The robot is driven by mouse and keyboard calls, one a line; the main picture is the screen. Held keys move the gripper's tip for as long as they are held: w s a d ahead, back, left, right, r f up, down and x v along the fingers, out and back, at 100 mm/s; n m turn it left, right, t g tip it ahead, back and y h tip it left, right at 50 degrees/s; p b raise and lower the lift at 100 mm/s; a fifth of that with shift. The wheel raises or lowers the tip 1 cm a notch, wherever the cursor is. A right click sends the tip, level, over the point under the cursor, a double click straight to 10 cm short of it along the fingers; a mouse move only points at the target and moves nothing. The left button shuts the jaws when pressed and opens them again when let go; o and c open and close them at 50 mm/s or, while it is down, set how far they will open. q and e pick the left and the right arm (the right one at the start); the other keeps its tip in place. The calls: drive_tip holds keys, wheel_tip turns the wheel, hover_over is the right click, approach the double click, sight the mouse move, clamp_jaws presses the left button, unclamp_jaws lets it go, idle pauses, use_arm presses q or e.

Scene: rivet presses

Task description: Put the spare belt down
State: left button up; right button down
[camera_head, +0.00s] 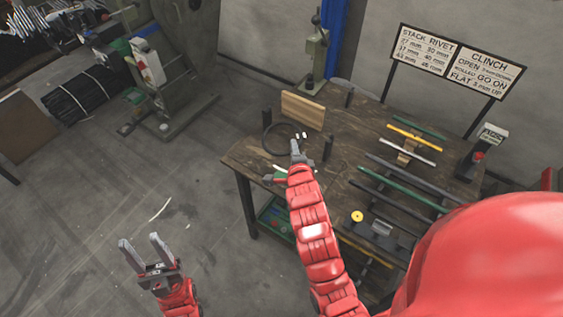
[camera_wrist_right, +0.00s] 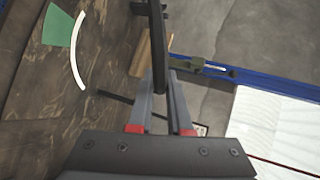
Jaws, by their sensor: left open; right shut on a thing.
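The spare belt looks like a thin black loop (camera_head: 264,141) over the left part of the dark wooden table (camera_head: 345,150). My right gripper (camera_head: 299,143) is shut on it at the loop's near right side. In the right wrist view the belt is a dark band (camera_wrist_right: 158,45) running up from between the fingertips (camera_wrist_right: 160,82). I cannot tell whether the loop's lower edge touches the table. My left gripper (camera_head: 146,248) is open and empty, over the floor left of the table.
A wooden block (camera_head: 303,110) stands behind the loop, with black posts (camera_head: 328,148) close by. A white arc (camera_wrist_right: 76,50) and green patch (camera_wrist_right: 58,25) mark the tabletop. Several rods (camera_head: 390,186) lie on the right. A green press (camera_head: 315,55) stands at the back.

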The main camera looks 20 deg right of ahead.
wheel_tip(320, 180, down, 9)
drive_tip(key=b, duration=0.4)
drive_tip(key=shift+w+b, duration=0.3)
drive_tip(key=shift+b, duration=0.1)
drive_tip(key=shift+d+r, duration=0.1)
drive_tip(key=shift+r, duration=0.05)
drive_tip(key=c, duration=1)
unclamp_jaws()
